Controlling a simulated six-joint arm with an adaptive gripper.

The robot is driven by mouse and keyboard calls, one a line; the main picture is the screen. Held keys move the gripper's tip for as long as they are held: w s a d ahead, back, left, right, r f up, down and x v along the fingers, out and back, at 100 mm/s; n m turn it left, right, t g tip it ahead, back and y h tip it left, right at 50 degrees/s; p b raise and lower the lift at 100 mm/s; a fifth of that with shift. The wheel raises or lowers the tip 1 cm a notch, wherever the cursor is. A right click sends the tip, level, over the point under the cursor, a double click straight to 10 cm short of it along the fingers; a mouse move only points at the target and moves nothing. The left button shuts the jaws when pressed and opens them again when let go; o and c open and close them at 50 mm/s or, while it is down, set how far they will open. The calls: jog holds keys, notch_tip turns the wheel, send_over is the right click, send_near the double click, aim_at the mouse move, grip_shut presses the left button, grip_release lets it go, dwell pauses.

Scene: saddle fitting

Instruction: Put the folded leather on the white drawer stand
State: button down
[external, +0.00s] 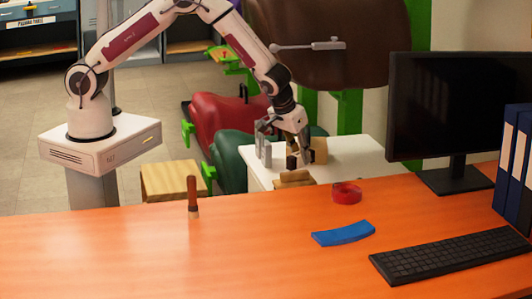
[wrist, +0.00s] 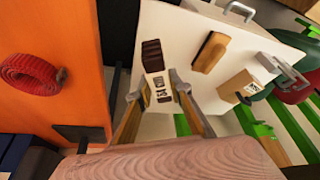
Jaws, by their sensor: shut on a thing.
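My gripper (external: 298,154) is low over the white drawer stand (external: 362,158). In the wrist view its two fingers (wrist: 160,90) close on a small dark brown, ridged piece (wrist: 152,55), which looks like the folded leather and extends up past the fingertips. It shows only as a small dark patch in the external view (external: 292,163). The white stand top (wrist: 180,25) lies beneath it; I cannot tell whether the piece touches it. A large grained, pinkish-brown surface (wrist: 190,160) hides the finger bases at the wrist view's bottom; I cannot tell what it is.
On the stand are a wooden-backed brush (wrist: 210,52) and a small labelled box (wrist: 238,87). The orange table (external: 100,255) in front holds a red roll (external: 346,193), a blue piece (external: 343,234) and an upright wooden-handled tool (external: 192,195). A monitor (external: 455,110) stands right.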

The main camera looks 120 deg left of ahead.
jog(key=s+a+f+n+g, duration=0.1)
jog(key=s+a+f+n, duration=0.15)
jog(key=s+a, duration=0.5)
jog(key=s+a+f+n, duration=0.2)
jog(key=s+a+f, duration=0.3)
jog(key=a, duration=0.4)
send_over(322, 177)
jog(key=d, duration=0.2)
jog(key=shift+s+a+r+m, duration=0.1)
jog(key=shift+a+r+m, duration=0.15)
jog(key=shift+r+m, duration=0.15)
jog(key=shift+f, duration=3.15)
jog(key=shift+f, duration=0.1)
jog(key=shift+f, duration=1.75)
jog(key=shift+f, duration=0.15)
